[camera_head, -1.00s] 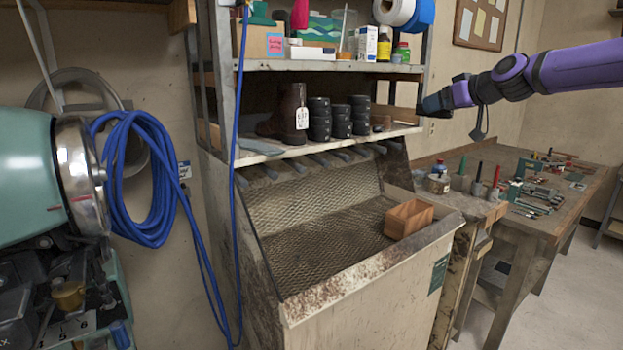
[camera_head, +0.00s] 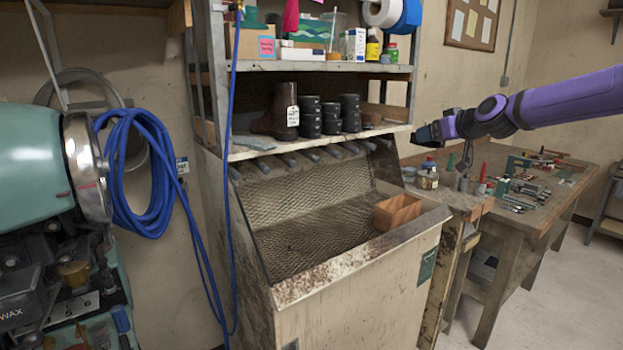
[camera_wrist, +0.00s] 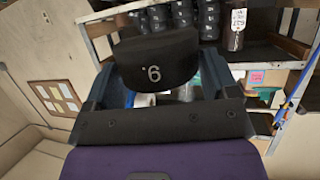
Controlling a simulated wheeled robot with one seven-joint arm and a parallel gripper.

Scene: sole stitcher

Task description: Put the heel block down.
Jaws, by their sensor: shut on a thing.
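The heel block (camera_wrist: 155,60) is black, with a pale 6 on its face. It sits between the fingers of my gripper (camera_wrist: 158,76) in the wrist view, and the jaws are shut on it. In the head view my gripper (camera_head: 428,134) is just off the right end of the lower shelf (camera_head: 330,139), near the height of its edge. The block is hard to make out there. Several similar black blocks stand in stacks (camera_head: 311,120) on that shelf, and they also show at the top of the wrist view (camera_wrist: 182,18).
A brown boot (camera_head: 283,110) with a tag stands left of the stacks. Below is a mesh-lined bin (camera_head: 310,213) with a wooden divided box (camera_head: 397,211) at its right. A workbench (camera_head: 560,190) with tools is at right. A blue hose (camera_head: 229,200) hangs in front of the shelf's left side.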

